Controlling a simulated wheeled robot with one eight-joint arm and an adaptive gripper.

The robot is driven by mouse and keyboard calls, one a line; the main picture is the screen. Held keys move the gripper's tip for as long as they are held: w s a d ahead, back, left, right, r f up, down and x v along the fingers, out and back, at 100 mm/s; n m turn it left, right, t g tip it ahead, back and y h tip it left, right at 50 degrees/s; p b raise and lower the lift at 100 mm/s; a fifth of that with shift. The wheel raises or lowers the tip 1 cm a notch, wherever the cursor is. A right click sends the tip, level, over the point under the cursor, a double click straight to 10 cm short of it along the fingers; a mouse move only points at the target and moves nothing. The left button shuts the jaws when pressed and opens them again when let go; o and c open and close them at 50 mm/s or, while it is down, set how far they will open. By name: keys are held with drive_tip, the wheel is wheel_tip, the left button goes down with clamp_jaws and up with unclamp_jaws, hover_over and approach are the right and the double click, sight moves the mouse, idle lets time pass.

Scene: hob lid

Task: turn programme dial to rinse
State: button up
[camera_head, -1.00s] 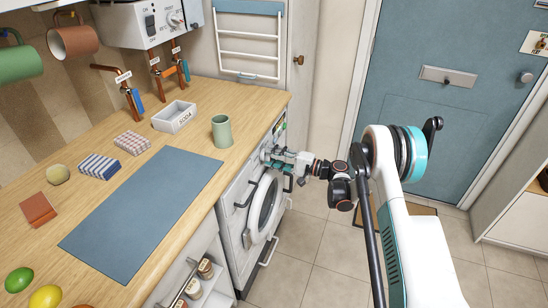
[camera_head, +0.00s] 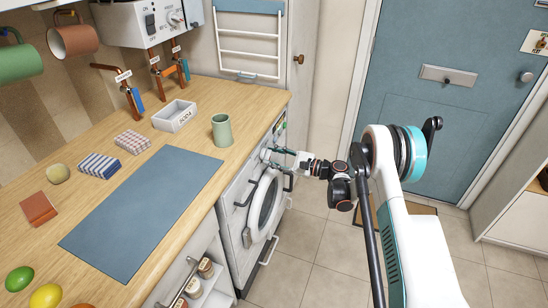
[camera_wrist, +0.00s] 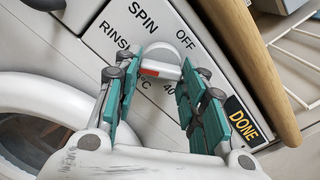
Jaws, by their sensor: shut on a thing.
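The washing machine (camera_head: 233,200) stands under the worktop. Its white programme dial (camera_wrist: 162,62) shows in the wrist view, with a red mark on its left part. The labels SPIN (camera_wrist: 148,15), RINSE (camera_wrist: 108,34), OFF (camera_wrist: 182,38) and 40 stand around it; some print is partly hidden by the fingers. My gripper (camera_wrist: 168,64) is shut on the dial, one teal finger on each side. I cannot tell exactly which label the red mark meets. In the head view my gripper (camera_head: 274,155) is at the machine's upper front and hides the dial.
The round door (camera_head: 264,204) juts out below my gripper. A DONE panel (camera_wrist: 243,121) sits right of the dial, near the wooden worktop edge (camera_wrist: 255,60). The floor to the right is open.

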drive_tip(key=shift+m, duration=0.5)
drive_tip(key=shift+f, duration=0.1)
drive_tip(key=o, duration=1.1)
drive_tip(key=shift+c, duration=0.2)
drive_tip(key=v, duration=1.2)
